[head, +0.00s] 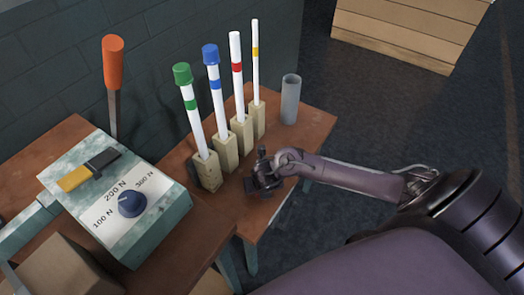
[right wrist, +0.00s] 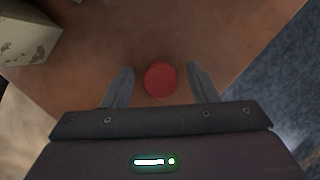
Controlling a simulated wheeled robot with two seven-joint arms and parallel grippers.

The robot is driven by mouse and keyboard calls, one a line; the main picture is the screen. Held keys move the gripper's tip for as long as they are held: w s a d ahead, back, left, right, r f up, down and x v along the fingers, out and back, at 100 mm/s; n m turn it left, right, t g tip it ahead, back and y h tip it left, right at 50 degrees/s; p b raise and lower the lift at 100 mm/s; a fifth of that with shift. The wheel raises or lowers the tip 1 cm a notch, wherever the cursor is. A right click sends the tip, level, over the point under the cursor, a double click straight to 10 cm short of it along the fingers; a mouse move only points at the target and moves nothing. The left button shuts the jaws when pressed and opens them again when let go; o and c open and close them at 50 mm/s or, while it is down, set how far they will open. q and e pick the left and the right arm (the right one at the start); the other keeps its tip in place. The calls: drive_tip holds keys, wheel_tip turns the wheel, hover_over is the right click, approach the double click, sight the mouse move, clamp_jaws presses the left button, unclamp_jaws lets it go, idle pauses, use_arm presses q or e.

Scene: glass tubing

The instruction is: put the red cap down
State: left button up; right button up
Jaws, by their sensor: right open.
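The red cap (right wrist: 160,79) lies on the brown tabletop in the right wrist view, between the two fingers of my right gripper (right wrist: 161,88). The fingers are open, with a gap on each side of the cap. In the head view my right gripper (head: 262,178) is low over the small table in front of the wooden blocks, and the cap cannot be made out there. The white tube with a red band (head: 236,65) stands in a block with no cap on its top. My left gripper is not in view.
Tubes with a green cap (head: 182,74) and a blue cap (head: 210,54), and a thin yellow-banded tube (head: 255,55), stand in wooden blocks. A grey cylinder (head: 290,100) stands at the table's back right. A force-dial box (head: 150,220) and an orange-handled tool (head: 113,60) are at left.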

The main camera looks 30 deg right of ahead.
drive_tip(key=p+v, duration=0.4)
drive_tip(key=v, duration=0.7)
drive_tip(key=shift+s+r+p, duration=0.2)
drive_tip(key=shift+r+p, duration=0.1)
drive_tip(key=shift+f, duration=0.1)
